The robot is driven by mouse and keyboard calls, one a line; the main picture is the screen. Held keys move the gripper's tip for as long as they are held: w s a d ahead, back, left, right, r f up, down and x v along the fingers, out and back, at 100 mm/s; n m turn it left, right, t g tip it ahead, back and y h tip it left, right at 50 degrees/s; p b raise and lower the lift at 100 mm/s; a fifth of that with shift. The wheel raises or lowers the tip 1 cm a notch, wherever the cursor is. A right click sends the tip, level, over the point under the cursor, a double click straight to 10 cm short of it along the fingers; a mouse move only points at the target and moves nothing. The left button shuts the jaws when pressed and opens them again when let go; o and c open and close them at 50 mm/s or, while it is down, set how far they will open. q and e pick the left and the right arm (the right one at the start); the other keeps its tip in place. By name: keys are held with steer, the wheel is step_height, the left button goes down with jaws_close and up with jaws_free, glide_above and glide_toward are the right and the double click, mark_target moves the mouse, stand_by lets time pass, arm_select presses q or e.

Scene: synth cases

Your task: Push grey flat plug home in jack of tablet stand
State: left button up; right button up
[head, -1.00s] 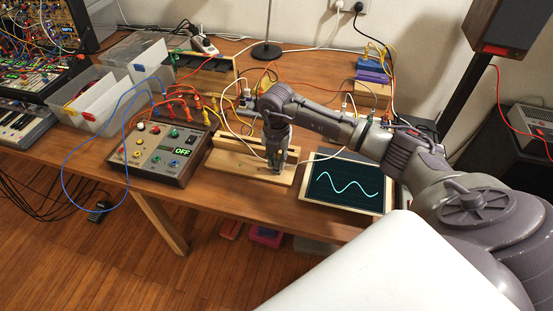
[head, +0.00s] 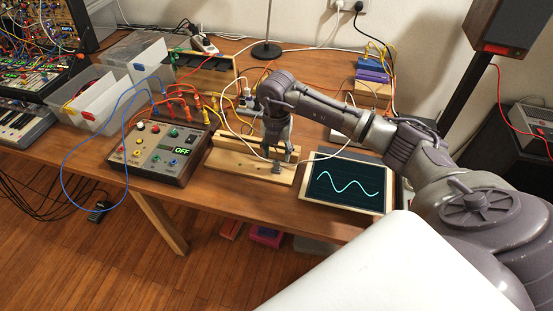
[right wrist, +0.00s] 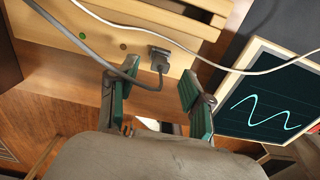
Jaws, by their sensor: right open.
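The grey flat plug (right wrist: 160,62) is at a dark jack in the face of the pale wooden stand (right wrist: 72,48), its grey cable curving away to the left. I cannot tell whether it is fully seated. The stand also shows in the head view (head: 232,167), at the table's front edge. My right gripper (right wrist: 158,76) is open, with one green-padded finger on each side of the plug and cable, apart from the plug. In the head view the right gripper (head: 284,163) is over the stand's right part and hides the plug. My left gripper is not in view.
A tablet (head: 345,183) showing a wave lies right of the stand. A control box (head: 158,150) with several cables stands on the left. A white cable (right wrist: 180,50) crosses close to the plug. Clear bins (head: 88,100) stand further left.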

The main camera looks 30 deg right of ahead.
mark_target(276, 161)
step_height(276, 161, up, 8)
steer(key=shift+r, duration=0.2)
stand_by(0.5)
